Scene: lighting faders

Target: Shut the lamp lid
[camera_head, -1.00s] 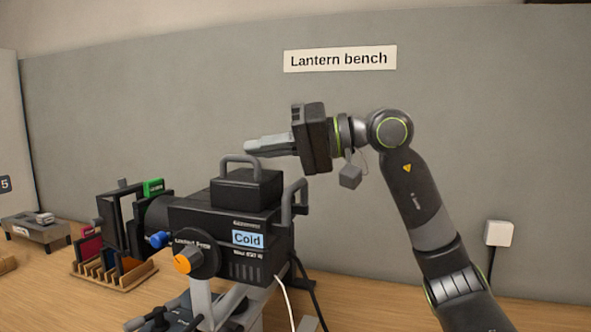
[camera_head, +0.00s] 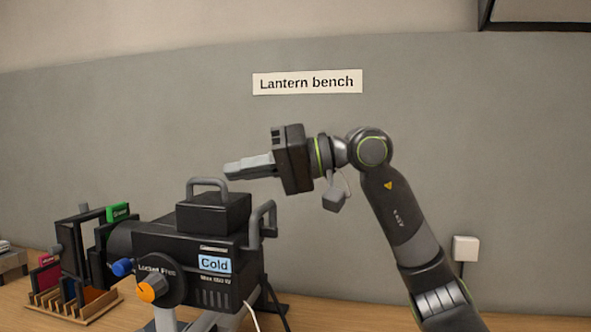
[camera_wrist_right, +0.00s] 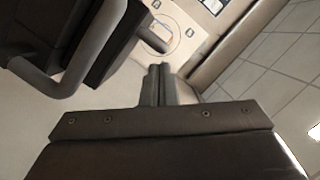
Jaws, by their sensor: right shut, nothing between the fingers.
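The lamp (camera_head: 185,250) is a black housing with a blue "Cold" label on its side. A black box-shaped lid (camera_head: 213,211) with a grey handle (camera_head: 207,184) sits level on top of it. I cannot tell for sure whether it is fully closed. A second grey handle (camera_head: 265,220) stands at the lamp's right end. My right gripper (camera_head: 228,172) is shut and empty, pointing left, just above and to the right of the lid handle in the picture, apparently apart from it. Its fingertips show in the wrist view (camera_wrist_right: 160,70), with a grey handle (camera_wrist_right: 88,65) to their left. My left gripper is out of view.
An orange knob (camera_head: 147,292) and a blue knob (camera_head: 122,267) stick out of the lamp's side. A wooden rack (camera_head: 75,308) of coloured filter frames stands at left. A grey panel (camera_head: 420,150) rises behind; cables hang from the lamp.

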